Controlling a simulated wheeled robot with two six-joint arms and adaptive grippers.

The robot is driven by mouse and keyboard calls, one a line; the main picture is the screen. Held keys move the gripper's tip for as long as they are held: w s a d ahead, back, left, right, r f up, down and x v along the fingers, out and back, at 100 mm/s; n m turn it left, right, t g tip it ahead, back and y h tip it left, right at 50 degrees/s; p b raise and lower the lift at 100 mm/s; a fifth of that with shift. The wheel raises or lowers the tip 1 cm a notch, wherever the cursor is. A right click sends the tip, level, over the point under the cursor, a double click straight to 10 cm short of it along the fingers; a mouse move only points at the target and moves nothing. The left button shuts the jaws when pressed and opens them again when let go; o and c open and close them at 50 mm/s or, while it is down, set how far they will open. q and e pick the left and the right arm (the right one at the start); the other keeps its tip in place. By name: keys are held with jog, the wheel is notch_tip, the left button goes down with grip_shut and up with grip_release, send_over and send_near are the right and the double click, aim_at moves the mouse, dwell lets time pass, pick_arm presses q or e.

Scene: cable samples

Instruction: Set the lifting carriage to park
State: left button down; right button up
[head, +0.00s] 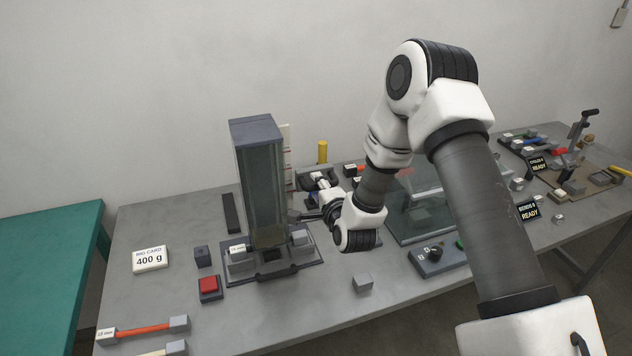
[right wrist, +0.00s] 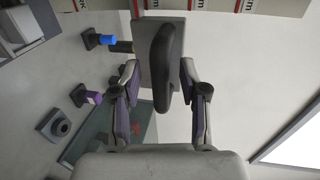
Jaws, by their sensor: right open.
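A tall clear-walled tower with a grey cap (head: 258,185) stands on a dark base near the table's left part. A pale scale strip with red marks (head: 288,150) shows just behind its right side. My right gripper (head: 318,178) is right of the tower, low beside the strip. In the right wrist view the right gripper (right wrist: 160,72) is open, its fingers on either side of a dark rounded handle (right wrist: 164,65). A grey block (right wrist: 150,35) lies behind the handle. Contact cannot be told. The carriage is not clearly distinguishable. My left gripper is out of view.
A red button (head: 209,286), a "400 g" card (head: 150,259) and cable samples (head: 145,330) lie left and in front. A small grey block (head: 362,283) is near the front edge. A clear panel (head: 412,225) and switch box (head: 436,256) stand right of the tower.

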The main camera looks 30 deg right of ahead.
jog(key=shift+w+d, duration=0.15)
jog(key=shift+w, duration=0.2)
jog(key=shift+s, duration=0.1)
jog(key=shift+c, duration=0.6)
grip_shut()
notch_tip(320, 180, down, 11)
jog(key=b, duration=1.1)
jog(key=shift+r, duration=0.15)
jog(key=shift+s, duration=0.1)
grip_release()
jog(key=shift+o, duration=0.6)
